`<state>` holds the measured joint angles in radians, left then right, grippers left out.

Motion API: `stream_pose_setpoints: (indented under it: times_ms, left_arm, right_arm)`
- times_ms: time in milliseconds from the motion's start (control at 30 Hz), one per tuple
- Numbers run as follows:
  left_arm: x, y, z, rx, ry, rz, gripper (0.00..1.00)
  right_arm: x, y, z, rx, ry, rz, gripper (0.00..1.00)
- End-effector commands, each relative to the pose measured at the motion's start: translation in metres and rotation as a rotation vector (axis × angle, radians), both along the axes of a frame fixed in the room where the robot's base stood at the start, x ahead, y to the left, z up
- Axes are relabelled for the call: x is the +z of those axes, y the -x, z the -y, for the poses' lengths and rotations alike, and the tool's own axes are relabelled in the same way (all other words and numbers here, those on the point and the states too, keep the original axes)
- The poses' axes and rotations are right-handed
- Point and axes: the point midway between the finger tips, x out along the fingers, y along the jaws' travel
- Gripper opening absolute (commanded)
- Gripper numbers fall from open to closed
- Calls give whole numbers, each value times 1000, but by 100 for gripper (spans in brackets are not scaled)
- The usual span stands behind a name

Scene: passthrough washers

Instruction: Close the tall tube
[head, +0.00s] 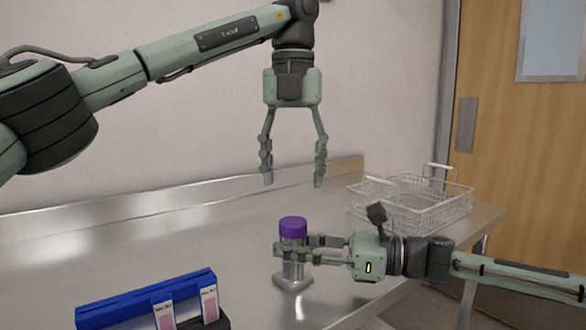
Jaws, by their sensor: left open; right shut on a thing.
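The tall tube (293,244) is a clear tube standing upright on the metal table with a purple cap (293,226) on its top. Its foot is at a small grey base (293,283). I cannot tell how tightly the cap sits. My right gripper (280,252) comes in from the right and is shut on the tube below the cap, hiding part of its body. My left gripper (293,183) points down, open and empty, above the cap with a clear gap between them.
A blue rack (146,296) with pink-and-white labelled pieces (209,303) stands at the front left. A wire basket (415,208) is at the back right of the table (180,250). A raised metal edge runs along the wall. The table's left middle is clear.

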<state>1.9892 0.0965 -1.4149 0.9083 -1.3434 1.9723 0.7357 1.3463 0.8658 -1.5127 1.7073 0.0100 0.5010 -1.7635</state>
Motion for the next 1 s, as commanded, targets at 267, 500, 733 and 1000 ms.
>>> stream_pose_setpoints:
  times_ms: [267,500,733,1000]
  left_arm:
    - [-31,0,-1,-2,-2,-4,57]
    - [-66,0,-1,-2,0,-2,57]
    - [-80,0,0,-1,0,0,57]
    - [-80,0,0,-1,0,0,56]
  right_arm:
    - [0,0,0,0,0,0,0]
    - [0,0,0,0,0,0,0]
    - [0,0,0,0,0,0,0]
    - [0,0,0,0,0,0,0]
